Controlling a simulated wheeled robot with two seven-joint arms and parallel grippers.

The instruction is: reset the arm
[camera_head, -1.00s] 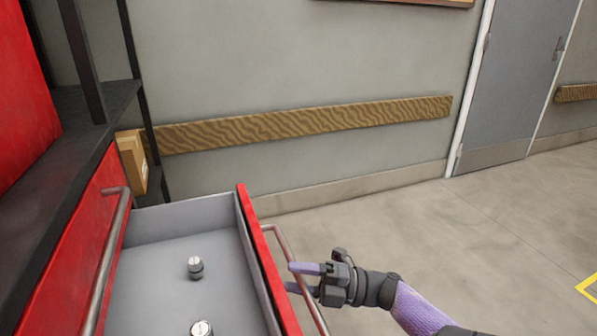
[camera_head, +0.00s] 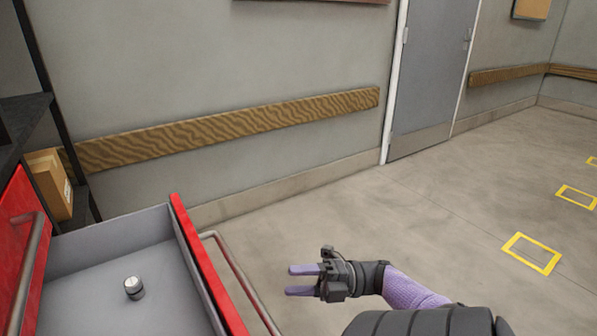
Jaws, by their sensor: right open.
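My right gripper (camera_head: 303,280) is in the lower middle of the head view. Its two purple fingers point left, apart and empty. It is to the right of the handle (camera_head: 238,280) of an open red drawer (camera_head: 205,262), with a gap between fingers and handle. My right arm comes in from the lower right. My left gripper is not in view.
The drawer has a grey inside, with a small metal cylinder (camera_head: 134,288) standing in it. A cardboard box (camera_head: 48,184) sits on a dark shelf at the left. A wall with a wooden rail (camera_head: 230,130) and a grey door (camera_head: 430,75) stands behind. The floor at right is clear, with yellow markings (camera_head: 531,254).

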